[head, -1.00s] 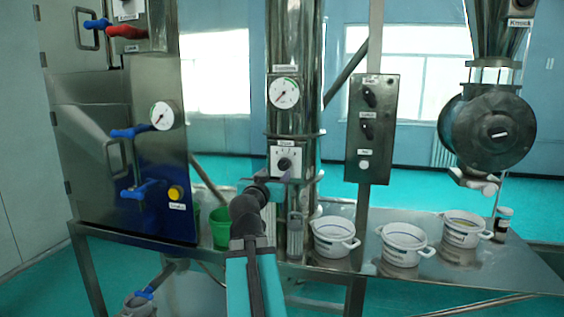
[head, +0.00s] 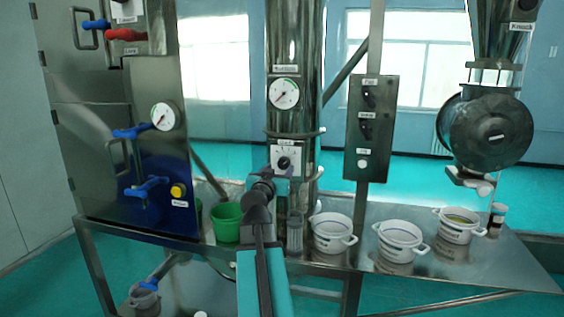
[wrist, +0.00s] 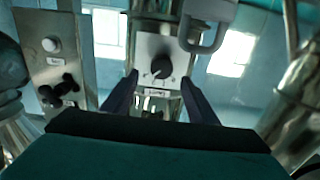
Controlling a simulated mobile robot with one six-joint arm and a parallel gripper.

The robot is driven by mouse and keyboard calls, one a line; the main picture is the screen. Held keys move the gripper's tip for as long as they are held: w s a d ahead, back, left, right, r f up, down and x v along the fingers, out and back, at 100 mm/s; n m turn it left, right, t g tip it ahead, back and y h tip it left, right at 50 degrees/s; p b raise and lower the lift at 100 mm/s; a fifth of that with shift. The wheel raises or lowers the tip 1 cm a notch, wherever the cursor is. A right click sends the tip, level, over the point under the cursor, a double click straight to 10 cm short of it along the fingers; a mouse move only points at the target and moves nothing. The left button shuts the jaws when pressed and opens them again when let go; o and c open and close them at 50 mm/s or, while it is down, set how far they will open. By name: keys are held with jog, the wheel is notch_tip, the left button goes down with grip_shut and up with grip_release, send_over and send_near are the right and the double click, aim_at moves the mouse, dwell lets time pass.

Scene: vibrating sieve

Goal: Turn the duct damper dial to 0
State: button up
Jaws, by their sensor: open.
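The duct damper dial (head: 284,162) is a dark round knob on a pale square plate, set low on the shiny vertical duct. In the wrist view the dial (wrist: 161,66) shows upside down, its label on the lower side of the plate. A light pointer mark shows on the knob, but the scale figures are too small to read. My gripper (head: 270,181) is just below and in front of the dial in the head view. In the wrist view my gripper (wrist: 160,80) is open, with one dark finger on each side of the dial plate. Contact with the knob cannot be told.
A round gauge (head: 284,93) sits above the dial. A switch box (head: 368,128) stands to the right. A curved handle (wrist: 205,25) is near the plate in the wrist view. A green cup (head: 227,223) and white pots (head: 333,240) stand on the metal table below.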

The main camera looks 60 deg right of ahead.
aim_at(283, 163)
jog(key=shift+p+x, duration=1.1)
jog(key=shift+x, duration=2.15)
jog(key=shift+f, duration=0.1)
jog(key=shift+c, duration=0.2)
jog(key=c, duration=1)
jog(key=shift+w+a+f, duration=0.1)
jog(key=shift+a, duration=0.25)
jog(key=shift+d, duration=0.2)
jog(key=shift+r, duration=0.2)
